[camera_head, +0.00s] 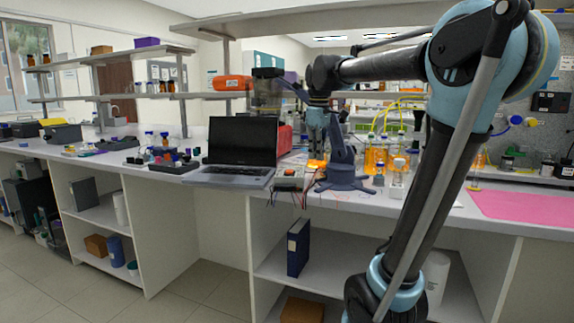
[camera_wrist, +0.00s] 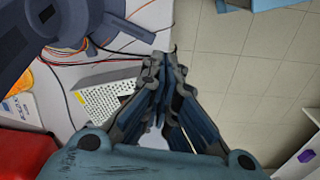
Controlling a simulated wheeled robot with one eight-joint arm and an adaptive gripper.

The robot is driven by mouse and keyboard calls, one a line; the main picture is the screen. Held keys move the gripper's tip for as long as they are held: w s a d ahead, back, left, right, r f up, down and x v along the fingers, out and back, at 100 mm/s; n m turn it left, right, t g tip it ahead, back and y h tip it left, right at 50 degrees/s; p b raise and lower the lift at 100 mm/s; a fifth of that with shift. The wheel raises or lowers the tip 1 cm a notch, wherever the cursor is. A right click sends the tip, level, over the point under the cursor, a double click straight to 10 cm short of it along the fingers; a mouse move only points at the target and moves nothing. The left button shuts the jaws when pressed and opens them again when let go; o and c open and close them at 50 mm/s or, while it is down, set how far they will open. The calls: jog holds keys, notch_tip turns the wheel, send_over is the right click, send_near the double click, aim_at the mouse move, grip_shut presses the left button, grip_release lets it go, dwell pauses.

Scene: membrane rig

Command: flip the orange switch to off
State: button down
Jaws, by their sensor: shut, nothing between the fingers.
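I cannot make out an orange switch for certain in either view. In the head view a small grey box (camera_head: 288,181) with a small reddish spot stands near the bench's front edge, beside the laptop; the spot is too small to identify. In the wrist view my gripper (camera_wrist: 164,62) is shut with nothing between its fingertips, by the bench edge. A white perforated box (camera_wrist: 103,98) lies left of the fingers, partly covered by them. In the head view my forearm reaches over the bench; the fingertips are not clear there.
A dark blue bench robot (camera_head: 340,172) stands right of the grey box; its base part (camera_wrist: 50,40) shows in the wrist view. Loose wires hang over the edge. An open laptop (camera_head: 240,150), orange-filled bottles (camera_head: 375,158) and a pink mat (camera_head: 525,205) are on the bench.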

aim_at(290, 171)
jog(key=w+a+r+n, duration=0.5)
jog(key=w+a+r, duration=0.2)
jog(key=w+a, duration=0.3)
jog(key=shift+a+r+g, duration=0.25)
jog(key=shift+r+g, duration=0.05)
jog(key=shift+r, duration=0.1)
notch_tip(290, 171, down, 14)
jog(key=shift+f, duration=0.1)
dwell(0.3)
jog(key=shift+w+f, duration=0.1)
jog(key=shift+f, duration=0.1)
dwell(0.3)
jog(key=shift+s+r, duration=0.1)
jog(key=shift+s, duration=0.1)
jog(key=shift+s+r, duration=0.2)
jog(key=shift+s, duration=0.35)
